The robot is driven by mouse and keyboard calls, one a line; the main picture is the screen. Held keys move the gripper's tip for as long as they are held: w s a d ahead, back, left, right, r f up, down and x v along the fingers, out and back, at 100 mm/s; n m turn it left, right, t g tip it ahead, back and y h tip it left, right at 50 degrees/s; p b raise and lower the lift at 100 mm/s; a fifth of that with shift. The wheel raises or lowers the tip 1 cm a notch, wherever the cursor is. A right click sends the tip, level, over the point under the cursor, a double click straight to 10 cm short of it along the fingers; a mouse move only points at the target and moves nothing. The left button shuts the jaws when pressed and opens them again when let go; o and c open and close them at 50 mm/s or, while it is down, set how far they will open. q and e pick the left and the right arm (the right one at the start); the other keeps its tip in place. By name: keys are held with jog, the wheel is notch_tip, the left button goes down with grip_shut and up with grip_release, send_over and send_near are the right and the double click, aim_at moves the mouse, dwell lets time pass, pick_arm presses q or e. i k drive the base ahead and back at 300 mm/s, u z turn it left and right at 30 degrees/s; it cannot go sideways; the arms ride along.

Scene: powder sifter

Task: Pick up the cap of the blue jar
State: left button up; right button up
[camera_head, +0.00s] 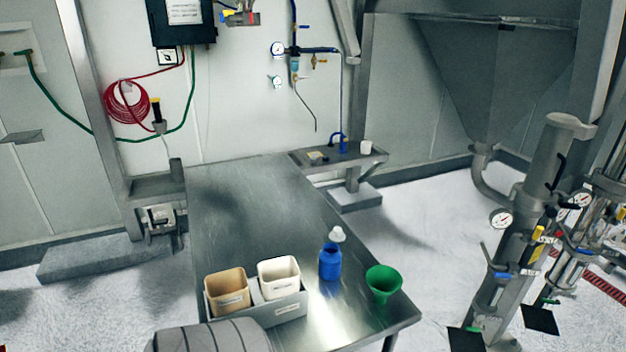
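The blue jar (330,265) stands upright on the metal table, right of the grey holder with two bins. A white cap (337,234) shows just above and slightly right of the jar's top. Neither of my grippers is in view.
A grey holder (283,312) with a tan bin (228,291) and a white bin (278,278) stands left of the jar. A green funnel (382,283) stands to its right, near the edge. The far part of the table (245,195) is clear.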

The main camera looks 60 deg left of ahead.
aim_at(338, 236)
jog(key=u, duration=1.05)
jog(key=i, duration=0.35)
